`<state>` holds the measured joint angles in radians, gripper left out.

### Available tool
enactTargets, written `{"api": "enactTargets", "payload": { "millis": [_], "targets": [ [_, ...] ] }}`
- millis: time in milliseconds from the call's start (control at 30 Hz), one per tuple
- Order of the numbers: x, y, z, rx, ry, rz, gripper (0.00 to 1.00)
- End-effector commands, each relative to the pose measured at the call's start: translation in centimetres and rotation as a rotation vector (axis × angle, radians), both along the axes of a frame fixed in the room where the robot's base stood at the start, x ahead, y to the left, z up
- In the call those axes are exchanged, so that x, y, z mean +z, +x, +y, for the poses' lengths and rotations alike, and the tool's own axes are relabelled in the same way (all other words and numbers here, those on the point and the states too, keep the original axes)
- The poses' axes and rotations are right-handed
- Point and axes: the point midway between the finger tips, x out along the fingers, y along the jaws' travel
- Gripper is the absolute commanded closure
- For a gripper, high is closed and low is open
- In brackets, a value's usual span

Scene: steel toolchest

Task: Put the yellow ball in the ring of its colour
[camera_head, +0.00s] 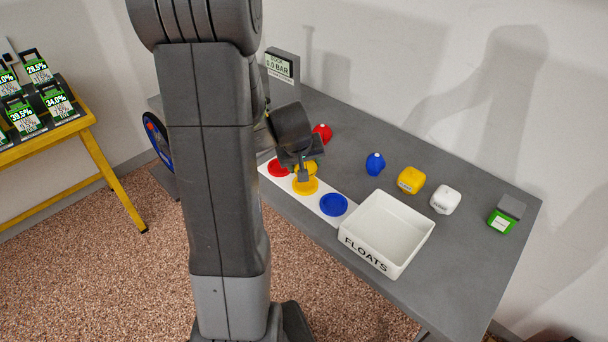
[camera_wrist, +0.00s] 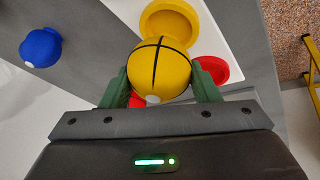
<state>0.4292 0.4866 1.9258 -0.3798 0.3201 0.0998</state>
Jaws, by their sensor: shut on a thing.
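The yellow ball (camera_wrist: 158,66) has dark seam lines and a pale nub. My gripper (camera_wrist: 160,84) is shut on it, with a green finger on each side. In the head view my gripper (camera_head: 305,171) is over the strip of rings and the ball is mostly hidden behind it. The yellow ring (camera_head: 305,187) lies in the middle of the white strip, between the red ring (camera_head: 279,168) and the blue ring (camera_head: 333,205). In the wrist view the yellow ring (camera_wrist: 168,18) shows just beyond the ball. I cannot tell the height of the ball over the strip.
A red ball (camera_head: 322,132) and a blue ball (camera_head: 375,164) rest behind the strip. A white tray marked FLOATS (camera_head: 415,232) stands right of the rings. A yellow cube (camera_head: 411,180), a white cube (camera_head: 446,199) and a green-and-grey block (camera_head: 507,214) lie farther right. A display box (camera_head: 282,75) stands behind.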

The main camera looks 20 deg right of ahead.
Motion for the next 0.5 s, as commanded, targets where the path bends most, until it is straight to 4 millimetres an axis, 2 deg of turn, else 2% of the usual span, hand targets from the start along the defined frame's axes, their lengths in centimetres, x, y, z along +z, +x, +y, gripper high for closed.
{"api": "enactTargets", "payload": {
  "millis": [100,200,500],
  "targets": [
    [-2.3,-0.1,0.0,0.0,0.002,0.005,0.71],
    [-3.3,-0.1,0.0,0.0,0.002,0.003,0.71],
    [-3.3,0.0,0.0,0.0,0.001,0.0,0.71]
  ]
}}
